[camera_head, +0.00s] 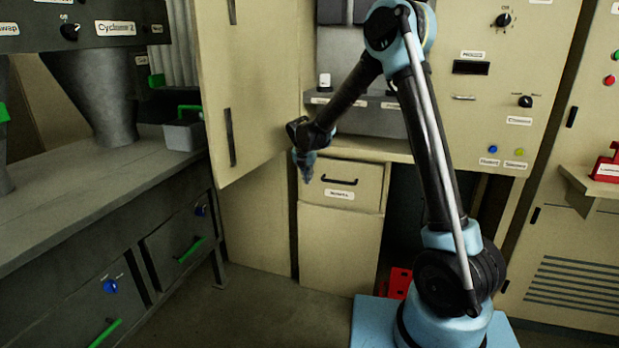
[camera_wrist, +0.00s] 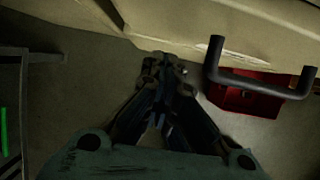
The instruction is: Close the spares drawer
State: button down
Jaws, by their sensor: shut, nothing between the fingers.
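The spares drawer (camera_head: 369,185) is cream, with a black bar handle (camera_head: 338,181) and a small white label that is too small to read surely. It sits under the counter in the head view. It seems to stand out a little from the cabinet, but how far I cannot tell. My gripper (camera_head: 306,177) points down at the left end of the drawer front, shut and empty. In the wrist view, the gripper (camera_wrist: 167,62) is left of the dark handle (camera_wrist: 258,87), with its tips near the cream drawer edge (camera_wrist: 215,30). Whether they touch it is unclear.
A tall cream door (camera_head: 255,90) stands open left of the drawer. A grey bench (camera_head: 100,185) with green-handled drawers is at the left. A red box (camera_head: 400,283) is on the floor, also seen below the handle in the wrist view (camera_wrist: 243,97). Floor before the cabinet is clear.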

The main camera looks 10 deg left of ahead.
jog(key=s+v, duration=0.1)
jog(key=v, duration=0.9)
jog(key=s+d+r+m, duration=0.2)
jog(key=s+d+m, duration=0.25)
jog(key=d, duration=0.55)
jog(key=s+d+r+m+g, duration=0.1)
jog(key=s+d+r+m, duration=0.1)
jog(key=s+d+m, duration=0.5)
jog(key=s+d+r+m, duration=0.15)
jog(key=d+m, duration=0.25)
jog(key=d, duration=0.8)
jog(key=s+d+f+m, duration=0.3)
jog(key=s+d+m, duration=0.1)
jog(key=s+m, duration=0.2)
jog(key=s+d+f+m, duration=0.4)
jog(key=s+d+m, duration=0.1)
jog(key=s, duration=0.4)
jog(key=s+d+f+m+g, duration=0.1)
jog(key=s+d+f+m, duration=0.2)
jog(key=s+d+m, duration=0.2)
jog(key=shift+s+f+m, duration=0.2)
jog(key=shift+s+m, duration=1.15)
jog(key=shift+m, duration=0.2)
